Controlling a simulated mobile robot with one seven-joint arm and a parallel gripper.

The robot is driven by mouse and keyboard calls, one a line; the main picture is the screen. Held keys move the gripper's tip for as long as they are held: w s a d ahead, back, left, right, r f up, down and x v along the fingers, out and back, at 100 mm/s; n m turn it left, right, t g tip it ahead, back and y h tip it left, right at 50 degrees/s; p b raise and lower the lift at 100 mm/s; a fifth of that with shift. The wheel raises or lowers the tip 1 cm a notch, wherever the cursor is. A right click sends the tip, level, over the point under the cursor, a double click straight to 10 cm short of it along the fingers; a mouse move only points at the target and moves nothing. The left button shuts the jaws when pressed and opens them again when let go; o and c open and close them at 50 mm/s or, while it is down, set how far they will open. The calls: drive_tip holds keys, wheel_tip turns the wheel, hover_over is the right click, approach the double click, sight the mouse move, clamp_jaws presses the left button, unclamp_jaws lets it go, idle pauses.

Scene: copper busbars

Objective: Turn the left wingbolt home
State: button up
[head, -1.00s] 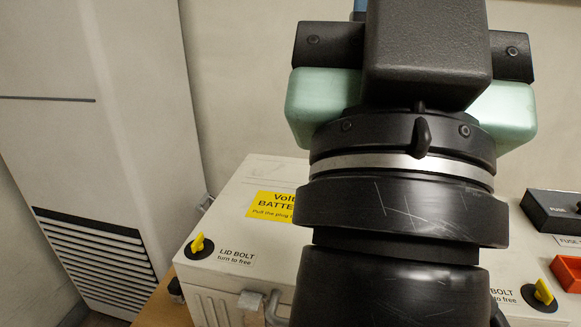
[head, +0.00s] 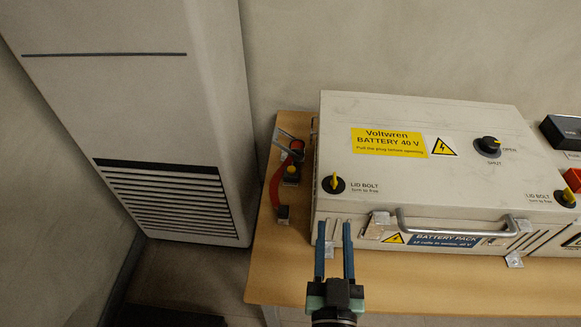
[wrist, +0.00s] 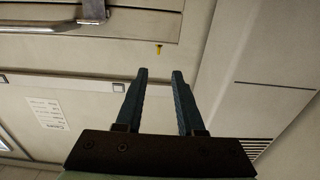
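The left lid bolt (head: 334,184) is a yellow wing on a round black base at the left front of the cream battery case lid (head: 460,150). A label beside it reads "LID BOLT, turn to free". In the head view its wing looks roughly upright in the picture. My gripper (head: 334,226) is open and empty, with two parallel blue fingers in front of the case, just below the bolt in the picture. The bolt is apart from the fingers. In the wrist view my gripper (wrist: 160,72) also shows a clear gap between its fingers.
The right lid bolt (head: 565,197), a black rotary switch (head: 488,146) and a front handle (head: 455,228) are on the case. A red cable with a plug (head: 280,180) lies left of it on the wooden table (head: 285,285). In the wrist view, a small yellow piece (wrist: 158,48) lies beyond the fingertips.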

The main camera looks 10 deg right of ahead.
sight(335, 187)
drive_tip(key=p+x, duration=0.1)
drive_tip(key=x, duration=0.7)
drive_tip(key=p+x, duration=0.1)
drive_tip(key=x, duration=0.3)
drive_tip(key=shift+w+d+f+p, duration=0.25)
drive_tip(key=shift+w+p, duration=0.05)
drive_tip(key=shift+w, duration=0.05)
clamp_jaws()
